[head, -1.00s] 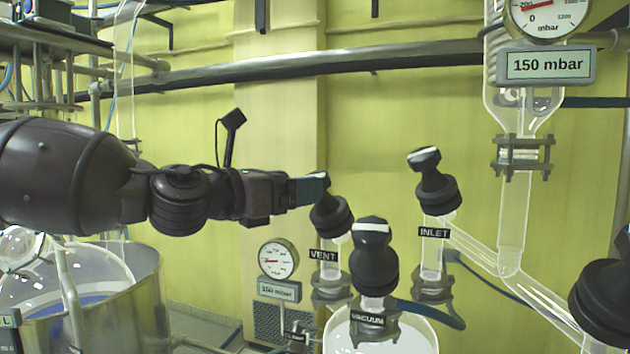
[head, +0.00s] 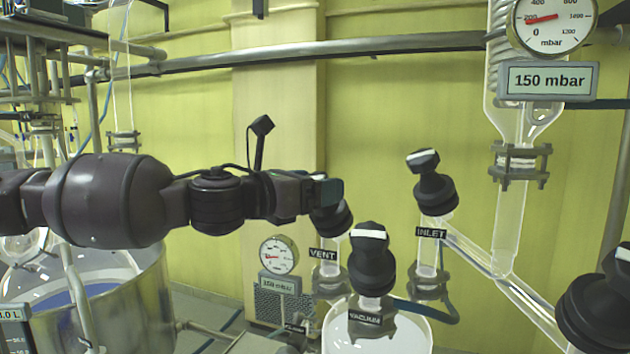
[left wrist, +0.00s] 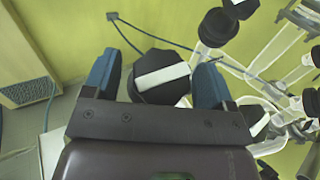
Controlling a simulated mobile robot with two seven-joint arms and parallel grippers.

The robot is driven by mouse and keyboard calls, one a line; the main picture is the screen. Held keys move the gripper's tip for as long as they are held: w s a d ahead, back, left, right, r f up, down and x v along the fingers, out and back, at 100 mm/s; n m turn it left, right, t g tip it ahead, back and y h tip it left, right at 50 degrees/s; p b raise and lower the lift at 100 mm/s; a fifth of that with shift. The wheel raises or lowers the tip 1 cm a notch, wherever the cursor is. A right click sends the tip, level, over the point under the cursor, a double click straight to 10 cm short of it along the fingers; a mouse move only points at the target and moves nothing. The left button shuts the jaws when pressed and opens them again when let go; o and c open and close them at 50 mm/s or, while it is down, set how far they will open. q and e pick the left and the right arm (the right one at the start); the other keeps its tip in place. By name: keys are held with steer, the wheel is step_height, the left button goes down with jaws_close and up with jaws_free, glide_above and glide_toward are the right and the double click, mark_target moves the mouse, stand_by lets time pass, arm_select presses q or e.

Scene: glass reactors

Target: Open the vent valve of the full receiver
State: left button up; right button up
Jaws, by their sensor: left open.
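The vent valve (head: 333,222) is a black knob on a glass neck, above a VENT label. In the head view my left gripper (head: 328,193) is at its top and hides most of the handle. In the left wrist view my left gripper (left wrist: 157,64) is open, with a blue finger on each side of the black vent knob (left wrist: 160,92). A white stripe runs across the knob's handle. I cannot tell whether the fingers touch it. The receiver (head: 422,335), a glass vessel with pale contents, shows below the valves. My right gripper is not in view.
The vacuum valve (head: 372,262) stands close in front, right of the vent valve. The inlet valve (head: 434,190) is farther right. A gauge with a 150 mbar sign (head: 547,80) is at upper right. A steel vessel (head: 150,300) stands at lower left.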

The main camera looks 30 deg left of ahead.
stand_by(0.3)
arm_select(q)
steer(key=c, duration=0.9)
steer(key=shift+d+n+y, duration=0.1)
steer(key=shift+n+y, duration=0.2)
steer(key=shift+y, duration=0.1)
steer(key=n+y+p, duration=0.1)
steer(key=n+y, duration=0.2)
steer(key=shift+t, duration=0.3)
steer(key=n+g+y, duration=0.1)
steer(key=n+y, duration=0.5)
steer(key=shift+d+n, duration=0.1)
steer(key=shift+n, duration=0.3)
steer(key=n+g+y, duration=0.3)
steer(key=n, duration=0.1)
steer(key=shift+r+y, duration=0.1)
steer(key=shift+y, duration=0.2)
steer(key=shift+n+g, duration=0.5)
steer(key=shift+n, duration=0.1)
steer(key=shift+n+g+y, duration=1)
steer(key=shift+n+g, duration=0.6)
steer(key=shift+n, duration=0.2)
